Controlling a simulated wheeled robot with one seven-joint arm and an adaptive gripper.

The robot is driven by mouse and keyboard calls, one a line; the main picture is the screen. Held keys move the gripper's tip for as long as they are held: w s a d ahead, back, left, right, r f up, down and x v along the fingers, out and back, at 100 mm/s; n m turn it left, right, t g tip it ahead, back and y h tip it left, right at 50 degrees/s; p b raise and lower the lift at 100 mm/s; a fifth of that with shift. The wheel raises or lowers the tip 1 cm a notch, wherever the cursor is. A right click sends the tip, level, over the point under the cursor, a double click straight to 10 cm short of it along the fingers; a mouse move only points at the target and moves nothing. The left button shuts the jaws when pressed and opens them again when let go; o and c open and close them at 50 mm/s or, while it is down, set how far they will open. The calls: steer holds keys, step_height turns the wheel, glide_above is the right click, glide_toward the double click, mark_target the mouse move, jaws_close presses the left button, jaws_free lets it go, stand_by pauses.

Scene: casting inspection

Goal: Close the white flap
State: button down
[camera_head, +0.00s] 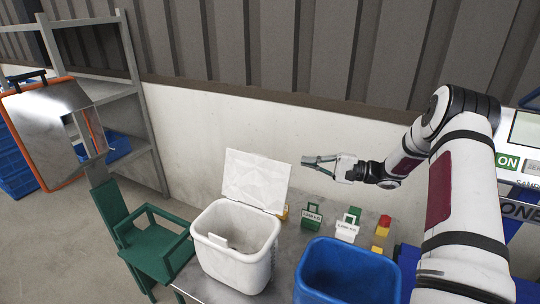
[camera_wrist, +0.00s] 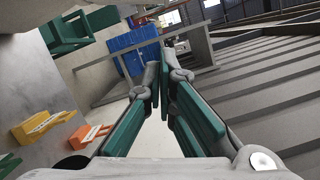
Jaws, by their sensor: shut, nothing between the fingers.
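The white flap (camera_head: 256,181) stands raised and tilted back at the rear edge of a white bin (camera_head: 237,240) on the table. The bin's mouth is uncovered and its inside shows. My gripper (camera_head: 306,160) is to the right of the flap's upper right corner, level with its top, pointing left and apart from it in the picture. It is empty and its fingers are together. In the wrist view my gripper (camera_wrist: 162,88) has its green-padded fingers converging at the tips, with nothing between them. I do not make out the flap in the wrist view.
A blue bin (camera_head: 348,272) stands right of the white bin. Small green, white, red and yellow blocks (camera_head: 346,226) sit behind it. A green chair (camera_head: 158,246) is at left. The wall (camera_head: 330,150) runs close behind the table.

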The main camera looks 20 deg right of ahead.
steer(key=s+a+r+x, duration=0.1)
steer(key=s+x, duration=0.1)
steer(key=x, duration=0.9)
steer(key=shift+t+p, duration=0.3)
steer(key=shift+p, duration=0.05)
steer(key=shift+s+a, duration=0.1)
